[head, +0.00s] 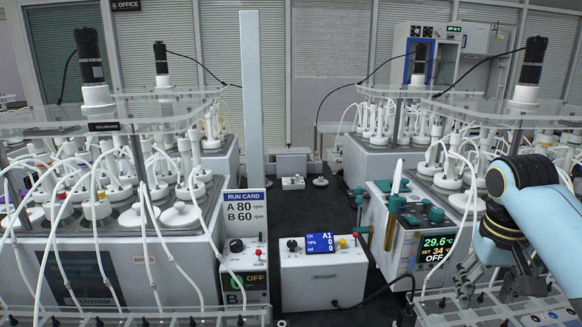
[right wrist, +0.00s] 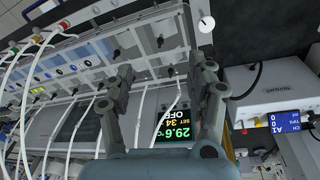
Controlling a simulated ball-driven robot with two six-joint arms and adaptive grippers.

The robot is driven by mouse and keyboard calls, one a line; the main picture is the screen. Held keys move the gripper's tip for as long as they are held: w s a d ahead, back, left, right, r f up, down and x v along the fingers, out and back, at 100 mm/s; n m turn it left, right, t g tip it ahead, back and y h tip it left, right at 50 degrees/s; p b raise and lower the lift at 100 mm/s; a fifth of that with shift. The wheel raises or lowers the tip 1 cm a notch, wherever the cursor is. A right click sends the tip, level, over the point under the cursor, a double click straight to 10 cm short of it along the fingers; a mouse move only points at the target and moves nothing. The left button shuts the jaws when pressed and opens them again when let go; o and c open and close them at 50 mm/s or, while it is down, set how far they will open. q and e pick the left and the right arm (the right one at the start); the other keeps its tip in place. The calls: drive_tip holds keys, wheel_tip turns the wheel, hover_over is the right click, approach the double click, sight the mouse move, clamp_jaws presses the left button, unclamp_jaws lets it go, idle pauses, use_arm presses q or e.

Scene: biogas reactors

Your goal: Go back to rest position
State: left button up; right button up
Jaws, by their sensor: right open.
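My right gripper (head: 493,288) hangs from my blue and black arm at the right of the head view, fingers pointing down. It is in front of the right-hand reactor bath, near the rail with small valves at the lower right. In the right wrist view its two fingers (right wrist: 163,80) are spread apart with nothing between them. The bath's display (head: 437,245) reads 29.6 °C, SET 34, OFF, and it shows between the fingers in the wrist view (right wrist: 173,130). My left gripper is in neither view.
A pump box (head: 322,275) with a blue screen stands mid-bench, beside a control box (head: 245,270) and a run card (head: 245,213). Tubed reactor baths with clear covers (head: 110,115) stand on both sides. A dark strip of bench between them (head: 300,215) is mostly clear.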

drive_tip(key=s+a+f+n+t, duration=0.1)
drive_tip(key=s+a+f+n, duration=0.2)
drive_tip(key=s, duration=0.9)
drive_tip(key=s+a+r+t, duration=0.1)
drive_tip(key=s, duration=0.6)
drive_tip(key=s+a+r+t, duration=0.1)
drive_tip(key=s+a+r, duration=0.1)
drive_tip(key=s, duration=0.5)
wheel_tip(320, 180, down, 38)
drive_tip(key=s+d+g+b, duration=0.1)
drive_tip(key=d+g+b, duration=0.15)
drive_tip(key=b, duration=1.05)
drive_tip(key=s+f+b, duration=0.4)
drive_tip(key=s+f, duration=0.2)
drive_tip(key=f, duration=0.3)
drive_tip(key=s+f+b, duration=0.3)
drive_tip(key=s+f, duration=0.4)
drive_tip(key=f, duration=0.3)
drive_tip(key=s+d+f+b, duration=0.1)
drive_tip(key=s+f+b, duration=0.3)
drive_tip(key=f, duration=0.6)
drive_tip(key=shift+s+g+b, duration=0.3)
drive_tip(key=shift+s+g, duration=0.05)
drive_tip(key=shift+s, duration=0.9)
drive_tip(key=shift+d, duration=0.1)
drive_tip(key=shift+c, duration=0.2)
